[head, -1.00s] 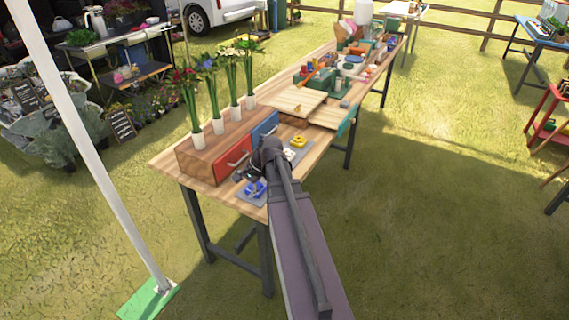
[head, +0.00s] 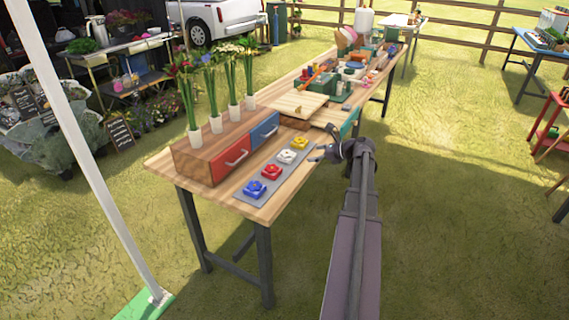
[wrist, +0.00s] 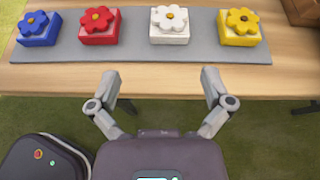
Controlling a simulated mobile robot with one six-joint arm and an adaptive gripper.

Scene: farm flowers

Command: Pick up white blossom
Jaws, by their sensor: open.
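The white blossom (wrist: 169,17) sits on a white square block on a grey strip (wrist: 118,56), between a red blossom (wrist: 98,19) and a yellow blossom (wrist: 243,21). A blue blossom (wrist: 36,26) is at the far left of the strip. In the head view the white blossom (head: 287,156) lies in the same row at the table's front edge. My gripper (wrist: 160,82) is open and empty, its fingertips short of the strip in the wrist view. In the head view my gripper (head: 322,152) is to the right of the row, by the table edge.
A wooden box with a red drawer (head: 230,158) and a blue drawer (head: 265,132) stands behind the row. Several white vases with flowers (head: 215,124) stand on it. A wooden board (head: 297,103) lies farther along the table. Grass lies right of the table.

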